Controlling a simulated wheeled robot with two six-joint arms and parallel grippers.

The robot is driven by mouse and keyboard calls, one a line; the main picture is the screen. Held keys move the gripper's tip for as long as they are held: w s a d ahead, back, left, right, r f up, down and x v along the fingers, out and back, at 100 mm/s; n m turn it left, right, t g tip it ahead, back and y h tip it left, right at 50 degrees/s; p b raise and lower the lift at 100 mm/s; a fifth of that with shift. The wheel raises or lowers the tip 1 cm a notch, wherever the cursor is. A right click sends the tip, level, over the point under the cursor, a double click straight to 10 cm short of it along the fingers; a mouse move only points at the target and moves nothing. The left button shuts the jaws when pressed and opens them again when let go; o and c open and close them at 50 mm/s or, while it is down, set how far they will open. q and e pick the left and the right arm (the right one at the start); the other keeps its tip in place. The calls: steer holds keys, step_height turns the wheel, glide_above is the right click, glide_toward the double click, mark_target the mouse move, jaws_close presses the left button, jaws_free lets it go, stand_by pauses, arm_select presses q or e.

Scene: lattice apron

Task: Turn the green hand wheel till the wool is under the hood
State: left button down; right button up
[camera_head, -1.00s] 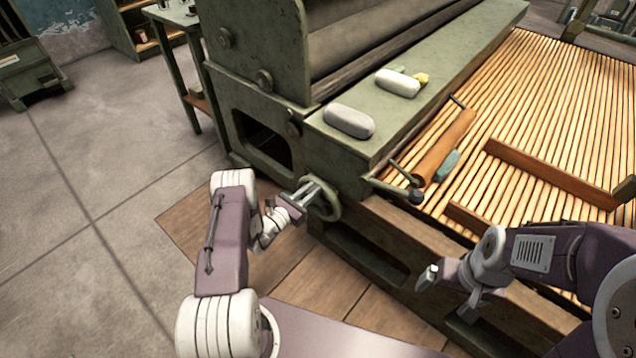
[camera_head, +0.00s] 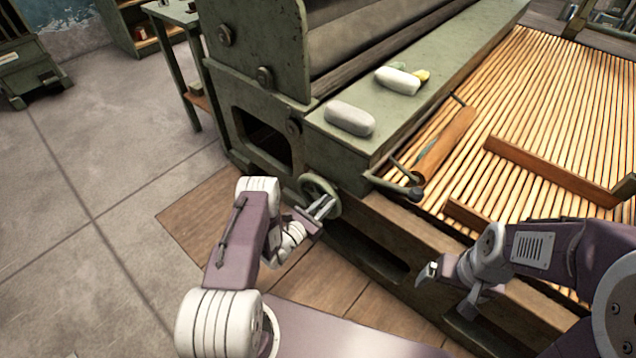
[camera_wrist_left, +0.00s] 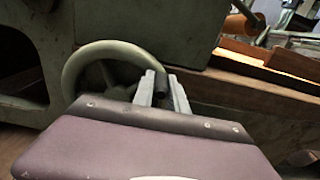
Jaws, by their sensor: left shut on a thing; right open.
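The green hand wheel (camera_head: 308,184) is on the near end of the machine; it also shows in the left wrist view (camera_wrist_left: 72,72). A brown, roller-like cover, seemingly the hood (camera_head: 446,142), lies slanted over the slatted lattice (camera_head: 540,95). A small blue-grey tuft, seemingly the wool (camera_head: 426,154), shows in part at the hood's left edge; the hood seems to hide the rest. My right gripper (camera_head: 427,272) is open and empty, in front of the machine's wooden rail.
Wooden bars (camera_head: 550,168) lie across the lattice. A side table (camera_head: 172,12) stands behind left.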

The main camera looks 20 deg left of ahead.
mark_target(337, 206)
arm_select(q)
steer(key=shift+d+f, duration=0.1)
steer(key=shift+d, duration=0.05)
steer(key=f, duration=0.1)
steer(key=d+f+b, duration=0.1)
steer(key=s+f+b, duration=0.1)
steer(key=shift+d+f, duration=0.25)
steer(key=shift+d, duration=0.15)
steer(key=shift+w+r, duration=0.1)
